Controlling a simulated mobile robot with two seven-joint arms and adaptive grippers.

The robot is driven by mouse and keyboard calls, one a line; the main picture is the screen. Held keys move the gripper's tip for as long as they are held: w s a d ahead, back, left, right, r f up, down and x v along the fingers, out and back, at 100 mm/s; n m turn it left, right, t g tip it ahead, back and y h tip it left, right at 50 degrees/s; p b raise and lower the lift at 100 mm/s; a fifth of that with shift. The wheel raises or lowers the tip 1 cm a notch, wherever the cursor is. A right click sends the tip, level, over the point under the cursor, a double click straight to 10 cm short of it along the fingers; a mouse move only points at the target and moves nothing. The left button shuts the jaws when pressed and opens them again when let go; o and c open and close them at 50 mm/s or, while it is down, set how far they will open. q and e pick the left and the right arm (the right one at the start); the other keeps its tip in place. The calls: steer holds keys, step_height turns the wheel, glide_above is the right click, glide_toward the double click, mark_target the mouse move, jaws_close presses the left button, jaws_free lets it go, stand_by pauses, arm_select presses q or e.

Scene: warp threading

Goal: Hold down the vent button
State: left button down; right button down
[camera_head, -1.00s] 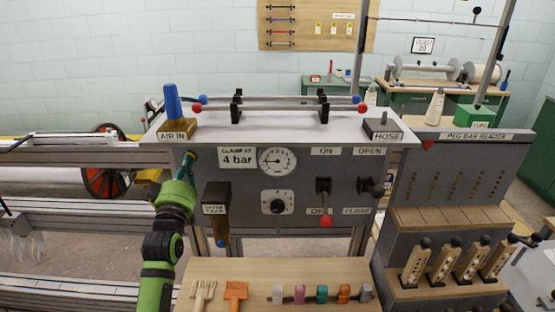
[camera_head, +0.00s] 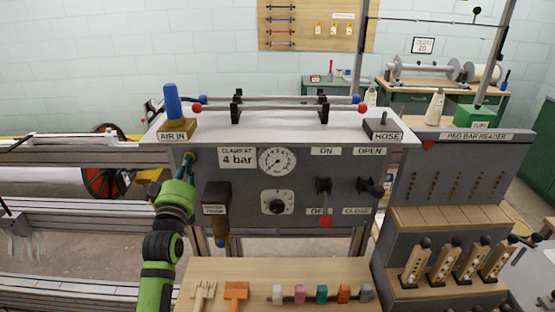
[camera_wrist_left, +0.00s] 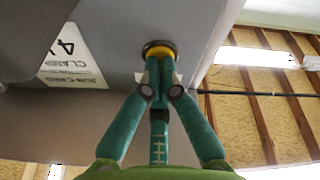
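The vent button, a yellow disc in a dark ring (camera_wrist_left: 157,49), is on the grey panel (camera_head: 335,168) and shows in the left wrist view. My left gripper (camera_head: 190,157) is at the panel's upper left, below the AIR IN block. In the left wrist view its teal fingers (camera_wrist_left: 158,64) are together, with their tips against the button and covering its lower part. Nothing shows between them. In the head view the fingers hide the button. The pressure gauge (camera_head: 277,161) sits right of the "4 bar" label (camera_head: 238,158). My right gripper is not in view.
A water trap (camera_head: 216,197) hangs close to the right of my left gripper. A red-knobbed lever (camera_head: 326,220) and a black lever (camera_head: 375,188) stick out farther right. A wooden shelf (camera_head: 260,272) with brushes and coloured pegs lies below.

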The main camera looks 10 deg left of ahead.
arm_select(q)
steer(key=s+d+p, duration=0.1)
steer(key=s+p, duration=0.2)
steer(key=s, duration=0.3)
steer(key=shift+s+d, duration=0.35)
steer(key=shift+s, duration=0.05)
steer(key=shift+f, duration=0.1)
